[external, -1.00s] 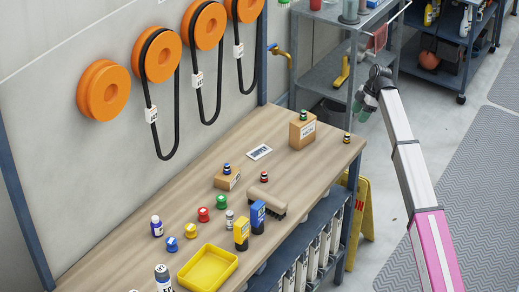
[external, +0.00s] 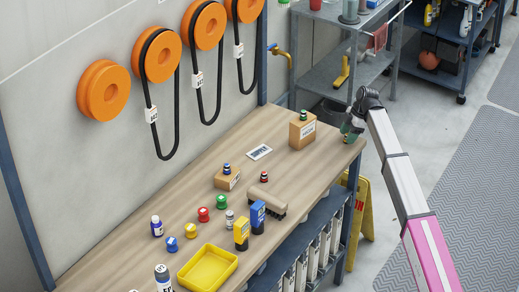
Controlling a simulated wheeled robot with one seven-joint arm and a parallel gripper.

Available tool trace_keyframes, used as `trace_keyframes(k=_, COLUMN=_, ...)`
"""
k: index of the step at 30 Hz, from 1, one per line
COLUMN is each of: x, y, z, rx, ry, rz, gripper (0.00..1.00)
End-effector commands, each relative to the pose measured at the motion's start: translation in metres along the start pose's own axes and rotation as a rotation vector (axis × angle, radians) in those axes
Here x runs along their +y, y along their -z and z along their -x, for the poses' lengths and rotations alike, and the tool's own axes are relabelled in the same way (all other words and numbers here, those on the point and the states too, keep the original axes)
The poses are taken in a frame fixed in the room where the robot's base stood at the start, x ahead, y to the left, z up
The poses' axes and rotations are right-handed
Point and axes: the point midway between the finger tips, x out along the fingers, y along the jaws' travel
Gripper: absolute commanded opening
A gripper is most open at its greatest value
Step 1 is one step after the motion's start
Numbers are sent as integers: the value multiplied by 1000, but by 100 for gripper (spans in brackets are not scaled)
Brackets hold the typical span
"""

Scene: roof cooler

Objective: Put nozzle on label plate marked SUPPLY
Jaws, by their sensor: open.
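The label plate (external: 259,152), a white plate with dark lettering, lies flat and bare on the wooden bench. Small nozzle-like pieces stand nearby: a red-and-black one (external: 264,177) on the bench, a blue-banded one (external: 227,169) on a low cardboard box, and a green-topped one (external: 303,116) on a taller cardboard box. My gripper (external: 347,138) is open at the bench's far right corner. It is over the spot where a small yellow-and-black nozzle stood in the earlier frame; that nozzle is now mostly hidden, and I cannot tell whether the fingers are around it.
The taller box (external: 302,135) stands left of my gripper, and the low box (external: 228,181) left of the plate. A brush (external: 267,203), blue and yellow cartons, coloured caps and a yellow tray (external: 207,268) fill the near bench.

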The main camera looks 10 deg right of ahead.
Motion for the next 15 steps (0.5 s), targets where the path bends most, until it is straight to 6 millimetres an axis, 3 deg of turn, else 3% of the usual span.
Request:
trace_keyframes(k=8, x=0, y=0, z=-6, rx=0, ry=-1, rz=0, gripper=55)
trace_keyframes(k=13, x=0, y=0, z=-6, rx=0, ry=-1, rz=0, gripper=4)
trace_keyframes(k=15, x=0, y=0, z=-6, rx=0, ry=-1, rz=0, gripper=4)
